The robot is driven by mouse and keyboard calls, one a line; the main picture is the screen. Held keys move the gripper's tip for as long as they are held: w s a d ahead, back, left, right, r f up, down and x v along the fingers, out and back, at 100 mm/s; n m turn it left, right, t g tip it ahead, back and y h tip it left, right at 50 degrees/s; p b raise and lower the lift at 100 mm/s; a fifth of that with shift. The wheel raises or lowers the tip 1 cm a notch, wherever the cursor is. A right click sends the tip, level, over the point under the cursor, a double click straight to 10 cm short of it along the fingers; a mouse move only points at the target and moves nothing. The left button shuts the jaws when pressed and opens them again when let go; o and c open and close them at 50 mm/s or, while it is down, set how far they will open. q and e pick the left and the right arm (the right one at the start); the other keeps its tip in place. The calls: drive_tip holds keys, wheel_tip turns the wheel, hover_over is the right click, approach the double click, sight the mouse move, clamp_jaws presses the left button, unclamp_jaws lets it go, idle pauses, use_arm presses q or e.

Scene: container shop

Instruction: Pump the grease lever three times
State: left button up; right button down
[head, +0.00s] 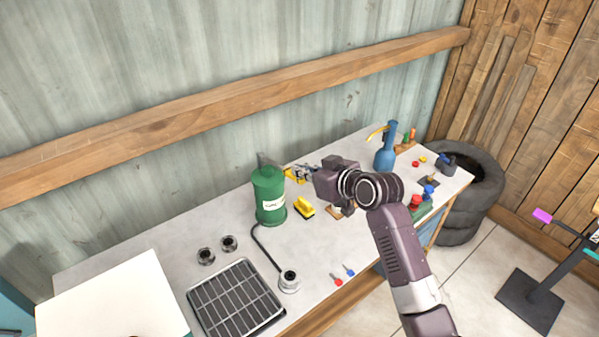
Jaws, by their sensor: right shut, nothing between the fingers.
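The green grease canister (269,200) with a pale label stands upright on the workbench (215,280). A dark grey piece, which may be the grease lever (263,160), shows at its top back; its full shape is hard to make out. A black hose (262,245) runs from the canister to a round grey fitting (289,281) at the bench's front. My right gripper (300,172) is to the right of the canister, fingers pointing left towards its top. It is shut and empty, and appears apart from the canister. My left gripper is not in view.
A yellow block (304,208) lies right of the canister. A slatted grey panel (236,298) and two round dark parts lie at the left front. A blue bottle (385,150) and small coloured items stand at the right. Stacked tyres (464,215) stand past the bench end.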

drive_tip(key=shift+s+d+f+b, duration=0.1)
drive_tip(key=shift+f+b, duration=0.4)
drive_tip(key=shift+f, duration=0.05)
wheel_tip(320, 180, down, 9)
drive_tip(key=s+t+y+b, duration=0.1)
drive_tip(key=t+y+b, duration=0.1)
drive_tip(key=b, duration=1.1)
drive_tip(key=shift+d+t, duration=0.3)
drive_tip(key=shift+s+f, duration=0.15)
wheel_tip(320, 180, up, 5)
drive_tip(key=p, duration=0.4)
drive_tip(key=b+v, duration=0.3)
drive_tip(key=v, duration=0.7)
drive_tip(key=shift+s+d, duration=0.2)
drive_tip(key=shift+d, duration=0.05)
